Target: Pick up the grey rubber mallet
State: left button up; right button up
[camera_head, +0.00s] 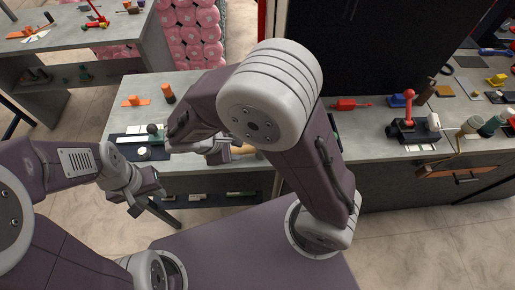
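My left gripper (148,203) is in front of the near edge of the grey workbench (185,80), low and apart from the things on it. Its fingers look spread, with nothing between them. My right arm reaches across the middle of the bench, and its gripper (218,153) is low over the bench near the front edge. A tan wooden handle (243,150) shows beside it, partly behind my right arm. I cannot tell whether this handle belongs to the grey rubber mallet, or whether the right gripper touches it. A dark grey rounded thing (153,129) stands at the bench's left part.
An orange tool (135,101) and an orange-brown cylinder (168,94) are at the back left of the bench. A red tool (349,104) and a black device with a red lever (410,128) are on the right. Another table (75,38) stands far left.

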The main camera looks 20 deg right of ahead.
aim_at(245, 149)
jog(key=d+f, duration=0.2)
jog(key=f, duration=0.1)
jog(key=shift+w+d+f, duration=0.1)
jog(key=shift+w+d, duration=0.2)
jog(key=shift+d, duration=0.1)
jog(key=x, duration=0.4)
jog(key=shift+a+f, duration=0.3)
jog(key=shift+f, duration=0.1)
jog(key=shift+w+d+f, duration=0.15)
jog(key=shift+d+f, duration=0.1)
jog(key=shift+f, duration=0.05)
grip_shut()
jog(key=shift+r, duration=0.1)
